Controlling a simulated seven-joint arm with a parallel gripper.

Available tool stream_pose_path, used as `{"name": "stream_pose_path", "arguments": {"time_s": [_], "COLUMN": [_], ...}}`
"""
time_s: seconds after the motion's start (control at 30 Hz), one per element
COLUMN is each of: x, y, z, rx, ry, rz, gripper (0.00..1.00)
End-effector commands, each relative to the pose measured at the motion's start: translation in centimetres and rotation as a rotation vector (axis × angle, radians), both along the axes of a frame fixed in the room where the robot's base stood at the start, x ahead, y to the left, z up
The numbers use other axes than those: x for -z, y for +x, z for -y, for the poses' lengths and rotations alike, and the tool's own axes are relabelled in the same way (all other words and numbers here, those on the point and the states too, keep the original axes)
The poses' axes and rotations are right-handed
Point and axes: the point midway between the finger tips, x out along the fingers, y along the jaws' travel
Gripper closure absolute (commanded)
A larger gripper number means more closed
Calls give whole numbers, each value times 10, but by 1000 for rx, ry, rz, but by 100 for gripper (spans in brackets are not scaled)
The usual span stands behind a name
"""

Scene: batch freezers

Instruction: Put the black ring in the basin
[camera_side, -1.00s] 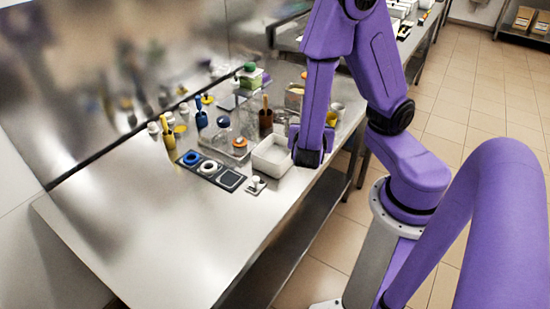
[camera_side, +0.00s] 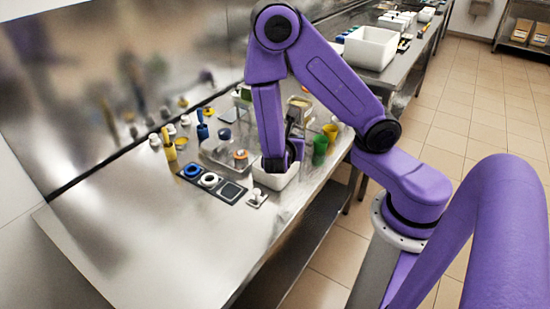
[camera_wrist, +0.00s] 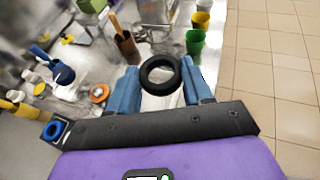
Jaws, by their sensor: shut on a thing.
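The black ring (camera_wrist: 160,89) is between the two blue fingers of my gripper (camera_wrist: 162,72) in the wrist view. The gripper is shut on it. The white basin (camera_side: 268,180) stands on the steel table in the side view, partly hidden behind my arm. In the wrist view a pale surface, likely the basin (camera_wrist: 172,101), shows below the ring between the fingers. The ring appears to be above the basin; its height cannot be told. The ring and fingertips are hidden by my arm in the side view.
A dark mat with a blue ring (camera_side: 191,171) and a white ring (camera_side: 209,180) lies left of the basin. A green cup (camera_side: 320,147) and a yellow cup (camera_side: 330,131) stand to the right. A clear tray and utensil holders stand behind. The table's front left is clear.

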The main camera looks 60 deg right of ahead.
Motion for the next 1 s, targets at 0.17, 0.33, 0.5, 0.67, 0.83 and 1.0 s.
{"name": "stream_pose_path", "arguments": {"time_s": [0.17,0.33,0.5,0.67,0.83,1.0], "x": [12,29,49,56,71,88], "y": [12,24,40,47,51,51], "z": [3,7,10,11,13,13], "rx": [2,3,2,1,-1,0], "ry": [-3,0,1,1,-1,0], "rz": [-3,-3,-1,-1,-4,-2], "gripper": [79,79,79,79,79,79]}}
